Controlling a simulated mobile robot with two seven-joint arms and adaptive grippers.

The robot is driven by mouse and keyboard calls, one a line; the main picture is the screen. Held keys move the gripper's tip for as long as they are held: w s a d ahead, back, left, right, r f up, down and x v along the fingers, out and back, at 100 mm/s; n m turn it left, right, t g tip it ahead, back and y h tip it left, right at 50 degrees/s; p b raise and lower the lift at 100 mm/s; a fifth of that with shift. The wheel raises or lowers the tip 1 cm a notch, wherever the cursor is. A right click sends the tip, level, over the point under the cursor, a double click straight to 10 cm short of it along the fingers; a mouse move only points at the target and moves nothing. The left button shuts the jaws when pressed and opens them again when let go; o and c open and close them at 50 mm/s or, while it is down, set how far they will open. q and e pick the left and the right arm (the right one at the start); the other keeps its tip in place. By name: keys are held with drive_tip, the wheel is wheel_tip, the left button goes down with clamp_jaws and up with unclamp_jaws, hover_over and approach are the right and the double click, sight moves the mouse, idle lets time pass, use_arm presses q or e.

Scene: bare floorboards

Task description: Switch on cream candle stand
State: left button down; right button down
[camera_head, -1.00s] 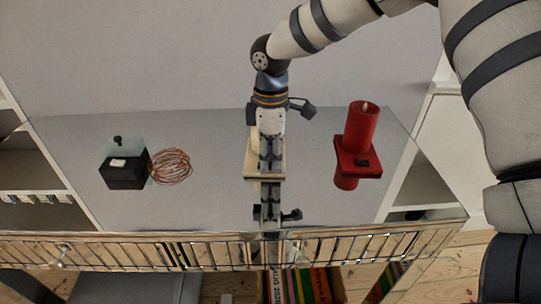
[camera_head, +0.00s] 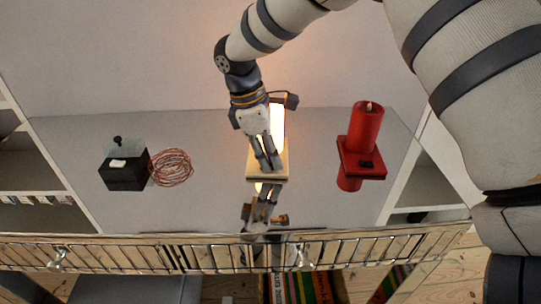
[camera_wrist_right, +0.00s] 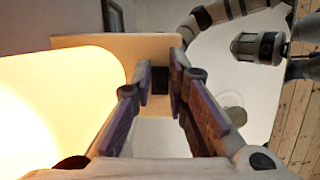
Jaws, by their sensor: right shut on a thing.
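The cream candle stand stands upright on the glossy surface, with a glowing candle (camera_head: 278,122) on a square cream base (camera_head: 281,173). In the right wrist view the bright candle (camera_wrist_right: 55,105) fills the left and the base (camera_wrist_right: 90,44) lies beyond my fingers. My right gripper (camera_head: 270,167) comes down in front of the candle, partly hiding it. Its fingertips (camera_wrist_right: 160,78) are at the base's front, on either side of a small dark switch (camera_wrist_right: 160,84). The gripper is shut on the stand there. My left gripper does not show in the head view.
A red candle (camera_head: 364,130) on a red base stands to the right. A black box (camera_head: 123,172) and a coil of copper wire (camera_head: 171,167) lie to the left. The glossy surface (camera_head: 215,200) is clear between them. A slatted front edge (camera_head: 120,254) runs below.

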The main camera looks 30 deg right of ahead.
drive_tip(key=c, duration=1.8)
unclamp_jaws()
drive_tip(key=shift+c, duration=0.2)
drive_tip(key=v, duration=1.2)
drive_tip(key=shift+s, duration=0.1)
